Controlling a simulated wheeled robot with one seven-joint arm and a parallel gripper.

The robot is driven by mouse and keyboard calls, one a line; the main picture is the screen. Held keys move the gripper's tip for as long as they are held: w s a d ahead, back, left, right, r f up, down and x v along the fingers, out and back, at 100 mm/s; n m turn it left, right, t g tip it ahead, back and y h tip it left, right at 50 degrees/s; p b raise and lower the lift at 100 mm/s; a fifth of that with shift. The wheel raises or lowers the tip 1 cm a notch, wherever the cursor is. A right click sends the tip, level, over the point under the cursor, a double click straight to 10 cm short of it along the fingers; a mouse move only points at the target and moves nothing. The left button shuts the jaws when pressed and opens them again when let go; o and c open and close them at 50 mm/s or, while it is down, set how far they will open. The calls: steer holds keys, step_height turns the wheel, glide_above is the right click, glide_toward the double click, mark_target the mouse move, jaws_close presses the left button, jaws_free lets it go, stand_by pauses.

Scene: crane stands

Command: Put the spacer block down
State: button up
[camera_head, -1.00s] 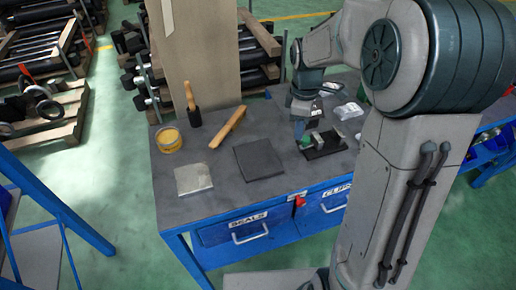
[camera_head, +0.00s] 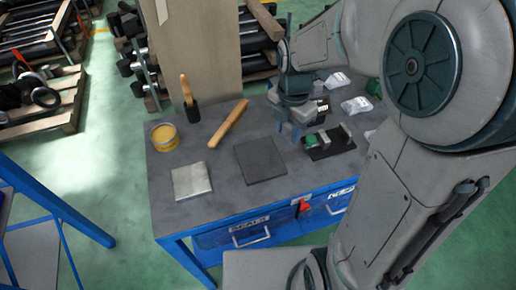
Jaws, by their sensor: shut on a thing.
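My gripper (camera_head: 290,132) is low over the workbench (camera_head: 225,205), just left of a black fixture with a green part (camera_head: 329,142). It is to the upper right of a dark square pad (camera_head: 261,160). The gripper is shut on a small block, which I take to be the spacer block; the block is too small and too covered by the fingers to make out its shape. I cannot tell whether it touches the bench top. The dark pad is bare.
A light metal plate (camera_head: 191,181), a yellow tin (camera_head: 164,137), a black-headed mallet (camera_head: 190,100) and a wooden handle (camera_head: 228,124) lie on the left half. Clear plastic bags (camera_head: 357,105) lie at the right. Bare bench surrounds the pad.

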steer(key=a+f, duration=0.1)
steer(key=a, duration=0.1)
steer(key=a+f, duration=0.3)
steer(key=a, duration=0.2)
steer(key=shift+w+a+f+p, duration=0.1)
steer(key=shift+w+f+p, duration=0.1)
steer(key=shift+p, duration=0.2)
steer(key=shift+f, duration=2)
steer(key=shift+f, duration=0.2)
steer(key=o, duration=1.1)
steer(key=shift+r, duration=0.1)
